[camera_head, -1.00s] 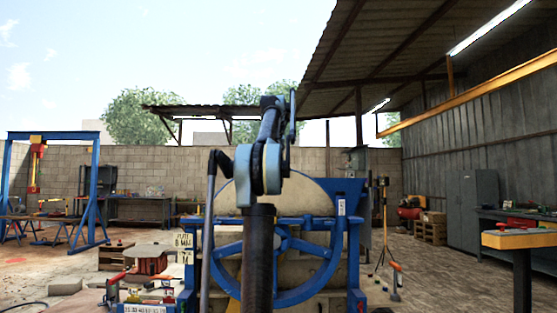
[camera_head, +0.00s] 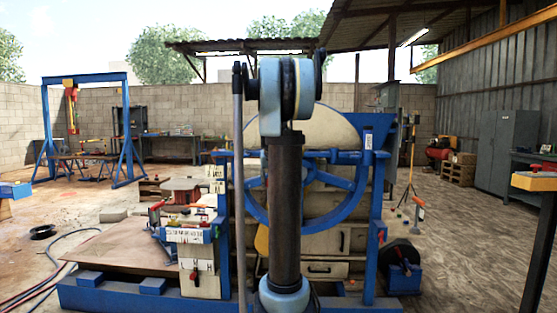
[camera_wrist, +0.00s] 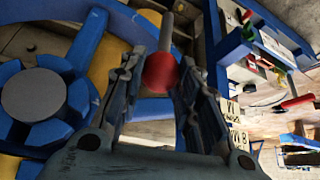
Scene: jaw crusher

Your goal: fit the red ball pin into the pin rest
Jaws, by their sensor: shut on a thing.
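In the wrist view, the red ball pin has a red ball (camera_wrist: 160,73) and a grey shaft (camera_wrist: 167,32) that points up and away from my jaws. My gripper (camera_wrist: 163,68) is shut on the ball, with one dark finger on each side. The pin is in front of the machine's blue and yellow parts; I cannot tell whether its tip touches anything. In the head view my arm blocks the middle, and gripper and pin do not show. I cannot make out the pin rest for sure in either view.
A hose (camera_head: 60,268) lies on the floor at left. Open floor lies right.

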